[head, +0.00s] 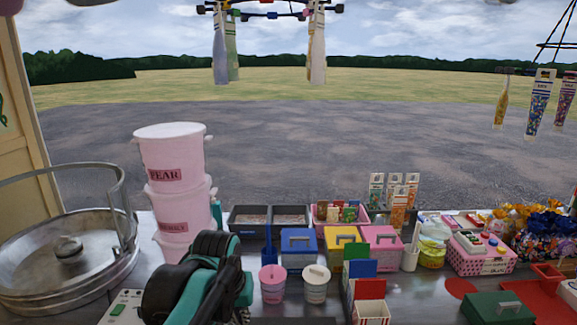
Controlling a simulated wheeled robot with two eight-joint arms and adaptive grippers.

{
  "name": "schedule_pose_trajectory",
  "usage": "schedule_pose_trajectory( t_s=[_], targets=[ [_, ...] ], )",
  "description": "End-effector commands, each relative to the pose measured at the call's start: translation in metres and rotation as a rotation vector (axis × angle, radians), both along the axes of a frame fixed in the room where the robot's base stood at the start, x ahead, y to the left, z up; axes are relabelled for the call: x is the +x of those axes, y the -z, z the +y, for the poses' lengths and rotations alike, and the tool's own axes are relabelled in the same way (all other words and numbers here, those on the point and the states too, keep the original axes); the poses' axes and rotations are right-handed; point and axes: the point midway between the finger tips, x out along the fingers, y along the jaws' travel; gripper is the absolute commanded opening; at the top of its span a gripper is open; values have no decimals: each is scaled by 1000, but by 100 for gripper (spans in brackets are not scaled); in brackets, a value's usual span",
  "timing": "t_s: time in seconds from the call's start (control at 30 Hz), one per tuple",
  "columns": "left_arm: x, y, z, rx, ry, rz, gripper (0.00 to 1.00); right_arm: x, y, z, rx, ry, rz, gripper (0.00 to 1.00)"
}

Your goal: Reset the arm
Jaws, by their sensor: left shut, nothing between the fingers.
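My left gripper (216,245) and its black and teal arm come in at the bottom, left of centre, in the head view. The gripper is shut and empty, above the near part of the metal counter, in front of the stacked pink tubs. Its fingers are hard to make out from this angle. My right gripper is not in view.
Stacked pink tubs (172,151) and a round metal candyfloss pan (68,262) stand at the left. Pink (273,287) and white (316,287) cups are right of my arm. Lidded blue (300,250), yellow (343,241) and pink (383,239) boxes stand behind. Sweet bags hang above.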

Motion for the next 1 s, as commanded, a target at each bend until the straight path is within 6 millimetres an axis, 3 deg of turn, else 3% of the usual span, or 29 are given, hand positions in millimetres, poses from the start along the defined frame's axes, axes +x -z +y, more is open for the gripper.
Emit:
schedule_pose_trajectory(
  t_s=[0.03,0.2,0.4,0.6,1.0],
  targets=[
    [-21,9,13,0,-5,-37,0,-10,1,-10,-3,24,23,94],
    [-77,44,45,11,-9,-165,0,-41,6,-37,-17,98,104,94],
    [-123,88,67,33,-13,-280,0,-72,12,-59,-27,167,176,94],
    [-139,107,74,45,-15,-325,0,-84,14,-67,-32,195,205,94],
    [-139,108,74,45,-14,-326,0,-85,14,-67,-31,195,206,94]
  ],
)
